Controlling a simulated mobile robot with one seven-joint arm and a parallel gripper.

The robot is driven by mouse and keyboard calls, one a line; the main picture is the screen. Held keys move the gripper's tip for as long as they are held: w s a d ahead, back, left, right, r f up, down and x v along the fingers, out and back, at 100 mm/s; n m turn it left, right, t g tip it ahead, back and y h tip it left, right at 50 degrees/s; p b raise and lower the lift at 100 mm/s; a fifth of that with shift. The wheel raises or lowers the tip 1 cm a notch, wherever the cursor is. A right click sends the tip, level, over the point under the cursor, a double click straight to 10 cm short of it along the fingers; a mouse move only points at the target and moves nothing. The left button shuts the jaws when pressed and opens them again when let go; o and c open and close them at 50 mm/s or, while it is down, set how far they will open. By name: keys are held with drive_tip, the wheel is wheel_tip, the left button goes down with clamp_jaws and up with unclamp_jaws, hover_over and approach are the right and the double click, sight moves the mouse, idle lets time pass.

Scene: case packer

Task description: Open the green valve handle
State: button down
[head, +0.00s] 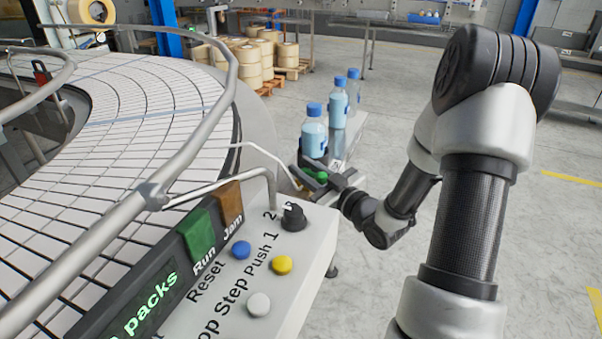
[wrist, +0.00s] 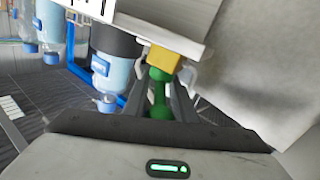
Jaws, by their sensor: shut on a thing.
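The green valve handle (wrist: 159,92) sits between the two fingers of my gripper (wrist: 162,82) in the wrist view. My gripper is shut on it. A yellow valve body (wrist: 163,59) is joined to the handle's far end, against a pale housing. In the head view my gripper (head: 316,174) is at the far end of the control panel, beside the bottles, with a bit of the green handle (head: 321,177) showing. The fingers hide part of the handle.
Several blue-capped bottles (head: 314,134) stand just behind my gripper. The control panel (head: 283,257) with buttons and a black knob (head: 293,217) is in front. A curved conveyor (head: 110,150) with a metal rail fills the left. Open floor (head: 555,230) lies to the right.

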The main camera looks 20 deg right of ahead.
sight(305, 170)
drive_tip(key=shift+f+m+t+h+b, duration=0.15)
drive_tip(key=shift+m+t+h+b, duration=0.35)
drive_tip(key=shift+h, duration=0.4)
drive_tip(key=c, duration=1.5)
unclamp_jaws()
drive_tip(key=shift+o, duration=0.2)
wheel_tip(305, 170, up, 10)
drive_tip(key=p, duration=0.1)
